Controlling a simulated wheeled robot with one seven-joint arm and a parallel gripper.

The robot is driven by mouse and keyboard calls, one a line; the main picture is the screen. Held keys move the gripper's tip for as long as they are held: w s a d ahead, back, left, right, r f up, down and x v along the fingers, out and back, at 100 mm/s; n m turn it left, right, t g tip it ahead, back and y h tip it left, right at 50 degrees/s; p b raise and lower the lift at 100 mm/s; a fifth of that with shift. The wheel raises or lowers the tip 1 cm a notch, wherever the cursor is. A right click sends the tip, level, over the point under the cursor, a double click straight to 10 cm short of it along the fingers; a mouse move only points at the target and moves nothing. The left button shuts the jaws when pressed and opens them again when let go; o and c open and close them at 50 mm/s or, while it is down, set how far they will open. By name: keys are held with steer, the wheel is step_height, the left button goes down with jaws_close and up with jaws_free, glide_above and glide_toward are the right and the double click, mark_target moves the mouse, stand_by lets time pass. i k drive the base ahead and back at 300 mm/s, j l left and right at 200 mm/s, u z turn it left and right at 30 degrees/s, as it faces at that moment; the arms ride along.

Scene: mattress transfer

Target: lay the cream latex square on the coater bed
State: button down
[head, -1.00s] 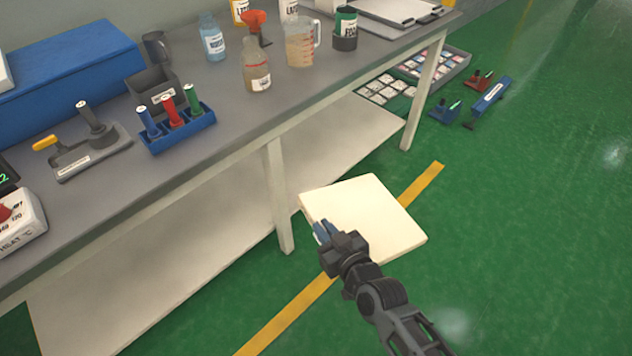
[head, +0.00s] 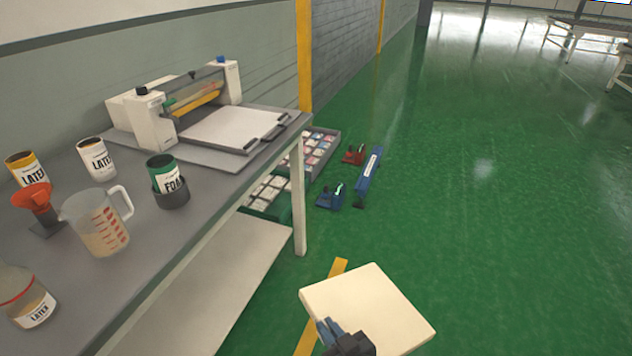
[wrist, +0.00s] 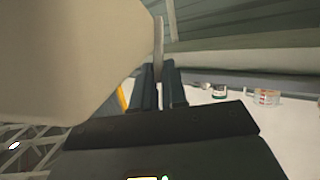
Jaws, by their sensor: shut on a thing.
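The cream latex square (head: 372,300) is a flat pale slab held out over the green floor, right of the bench. My gripper (head: 328,330) is shut on its near left edge. In the wrist view the slab (wrist: 70,60) fills the upper left, and the gripper fingers (wrist: 160,85) pinch its edge. The coater (head: 180,100) stands at the far end of the bench, with white end housings and a roller. Its flat white bed (head: 222,127) lies in front of the roller and looks bare, with dark clips at its right edge. The slab is well apart from the bed.
On the bench (head: 200,215) stand a measuring jug (head: 100,225), a green foam can in a dark holder (head: 168,180), latex cans (head: 95,158), an orange funnel (head: 35,200) and a bottle (head: 25,300). Sample trays (head: 270,195) and small tools (head: 365,175) sit on the floor beyond. Open floor lies right.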

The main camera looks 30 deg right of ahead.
mark_target(235, 124)
steer(key=i+l+z, duration=0.2)
steer(key=z, duration=0.2)
steer(key=i+l+z, duration=0.15)
steer(key=z, duration=0.2)
steer(key=i+l+z, duration=0.1)
steer(key=i+z, duration=0.15)
steer(key=z, duration=0.15)
steer(key=i+z, duration=0.55)
steer(key=i, duration=1.15)
steer(key=i+l+u, duration=0.15)
steer(key=i, duration=1.4)
steer(key=i+u, duration=0.25)
steer(key=i, duration=0.35)
steer(key=i+l+u, duration=0.25)
steer(key=i, duration=0.35)
steer(key=i+u, duration=0.15)
steer(key=u, duration=0.25)
steer(key=i+u, duration=0.15)
steer(key=u, duration=0.25)
steer(key=i+u, duration=0.15)
steer(key=u, duration=0.2)
steer(key=i+l+u, duration=0.15)
steer(key=u, duration=0.25)
